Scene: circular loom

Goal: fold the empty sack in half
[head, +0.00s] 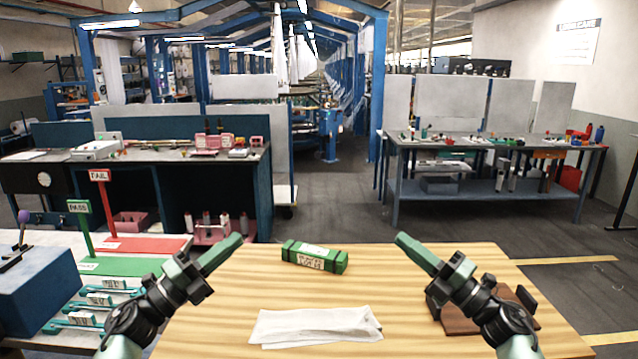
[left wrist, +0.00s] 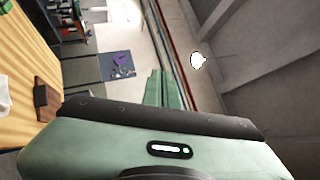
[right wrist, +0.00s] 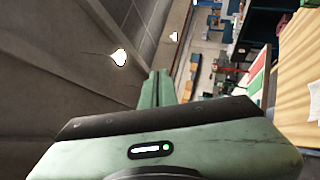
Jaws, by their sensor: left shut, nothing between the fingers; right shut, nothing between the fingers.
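The empty sack (head: 315,326) is a flat white strip lying near the front middle of the wooden table. It is longer from left to right than from front to back, with slightly uneven edges. Part of it shows at the left edge of the left wrist view (left wrist: 4,97). My left gripper (head: 236,241) is shut and empty, raised above the table's left side, up and left of the sack. My right gripper (head: 402,239) is shut and empty, raised above the table's right side, up and right of the sack. Neither touches the sack.
A green bundle with a white label (head: 315,257) lies behind the sack on the wooden table (head: 240,290). A brown wooden holder (head: 462,318) stands at the right, partly behind my right arm. A side table at the left holds a green PASS sign (head: 79,206) and red FAIL sign (head: 99,175).

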